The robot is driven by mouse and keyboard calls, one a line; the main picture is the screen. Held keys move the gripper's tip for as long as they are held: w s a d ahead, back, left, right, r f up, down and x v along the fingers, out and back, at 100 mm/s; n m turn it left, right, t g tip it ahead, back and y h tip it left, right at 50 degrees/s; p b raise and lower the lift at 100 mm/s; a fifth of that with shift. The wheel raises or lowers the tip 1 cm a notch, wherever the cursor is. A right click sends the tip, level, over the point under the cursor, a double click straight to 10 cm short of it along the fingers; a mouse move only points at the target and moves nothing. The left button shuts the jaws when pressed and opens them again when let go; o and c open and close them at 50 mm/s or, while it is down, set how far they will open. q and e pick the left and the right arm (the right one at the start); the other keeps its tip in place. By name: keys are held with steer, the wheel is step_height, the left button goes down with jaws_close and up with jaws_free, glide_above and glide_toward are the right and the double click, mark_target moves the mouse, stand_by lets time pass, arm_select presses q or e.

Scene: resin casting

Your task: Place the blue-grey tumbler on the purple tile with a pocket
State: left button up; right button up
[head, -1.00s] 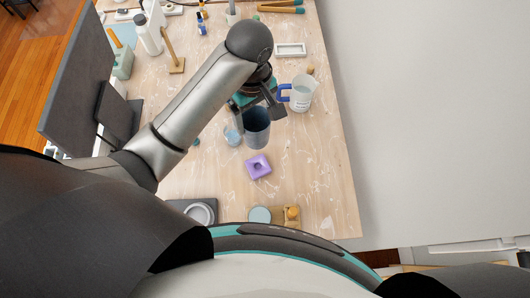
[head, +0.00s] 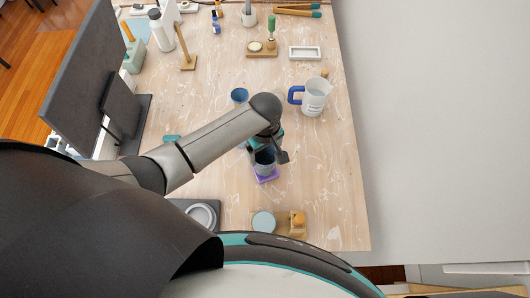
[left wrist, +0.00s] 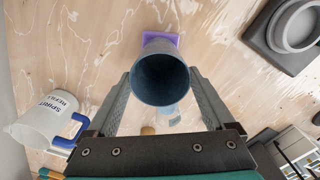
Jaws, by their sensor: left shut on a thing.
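The blue-grey tumbler (head: 264,161) is between the fingers of my left gripper (head: 267,153), which is shut on it. In the left wrist view I look into the open mouth of the tumbler (left wrist: 161,82), with a finger on either side. The purple tile (head: 267,178) lies on the table directly under or just behind the tumbler. The tile (left wrist: 160,39) peeks out past the tumbler's far side in the left wrist view. Its pocket is hidden, and I cannot tell whether the tumbler touches it. My right gripper is not in view.
A white jug with a blue handle (head: 315,98) and a small blue cup (head: 239,95) stand farther back. A grey round dish on a dark base (head: 201,214), a pale disc (head: 263,222) and a wooden block (head: 297,228) are near the front edge. Table right of the tile is clear.

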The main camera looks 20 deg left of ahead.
arm_select(q)
steer(key=shift+f, duration=0.25)
steer(key=shift+f, duration=0.1)
steer(key=shift+f, duration=0.4)
steer(key=shift+f, duration=0.1)
steer(key=o, duration=1.4)
steer(key=shift+o, duration=0.2)
